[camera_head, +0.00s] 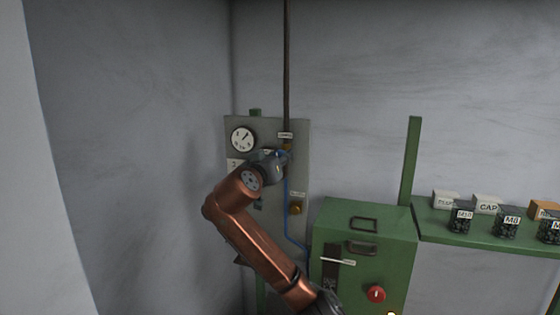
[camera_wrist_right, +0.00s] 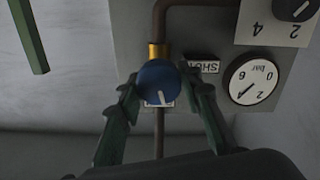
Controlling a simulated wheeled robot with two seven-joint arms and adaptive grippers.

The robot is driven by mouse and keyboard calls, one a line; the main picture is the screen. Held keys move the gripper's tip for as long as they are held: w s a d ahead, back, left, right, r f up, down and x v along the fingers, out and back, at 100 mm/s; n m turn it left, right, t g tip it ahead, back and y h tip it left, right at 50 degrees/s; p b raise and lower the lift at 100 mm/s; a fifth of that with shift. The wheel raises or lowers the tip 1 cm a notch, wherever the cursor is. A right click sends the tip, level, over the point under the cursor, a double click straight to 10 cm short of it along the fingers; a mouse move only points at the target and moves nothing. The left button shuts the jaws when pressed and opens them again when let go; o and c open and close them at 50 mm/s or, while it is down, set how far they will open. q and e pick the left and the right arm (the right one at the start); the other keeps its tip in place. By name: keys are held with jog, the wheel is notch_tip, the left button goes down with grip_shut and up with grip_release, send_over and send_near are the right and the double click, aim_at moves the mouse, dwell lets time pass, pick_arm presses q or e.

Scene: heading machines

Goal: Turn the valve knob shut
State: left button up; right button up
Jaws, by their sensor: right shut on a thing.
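The valve knob (camera_wrist_right: 158,84) is round and blue with a white mark on its face. It sits at a brass fitting (camera_wrist_right: 158,51) on a dark pipe against the grey panel. In the wrist view, my right gripper (camera_wrist_right: 161,88) has one finger on each side of the knob and is shut on it. In the head view, my right gripper (camera_head: 284,157) is at the panel (camera_head: 262,126), below the vertical pipe. The gripper hides most of the knob there. My left gripper is not in view.
A white gauge (camera_head: 243,139) is on the panel's upper left. A brass fitting (camera_head: 296,208) is lower right, beside a thin blue line. A green cabinet (camera_head: 345,220) with a red button (camera_head: 376,294) stands to the right, then a green shelf (camera_head: 470,233) with boxes and jars.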

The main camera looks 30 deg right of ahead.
jog(key=n+b, duration=0.1)
jog(key=n, duration=0.2)
jog(key=shift+w+a+f+n, duration=0.1)
jog(key=shift+n, duration=0.2)
jog(key=n+b, duration=0.1)
jog(key=n, duration=0.2)
jog(key=shift+n, duration=0.4)
jog(key=n+b, duration=0.1)
jog(key=n, duration=0.2)
jog(key=shift+n, duration=0.3)
jog(key=shift+f+n, duration=0.1)
jog(key=shift+n, duration=1.8)
jog(key=o, duration=1.2)
jog(key=shift+w, duration=0.1)
jog(key=shift+c, duration=0.2)
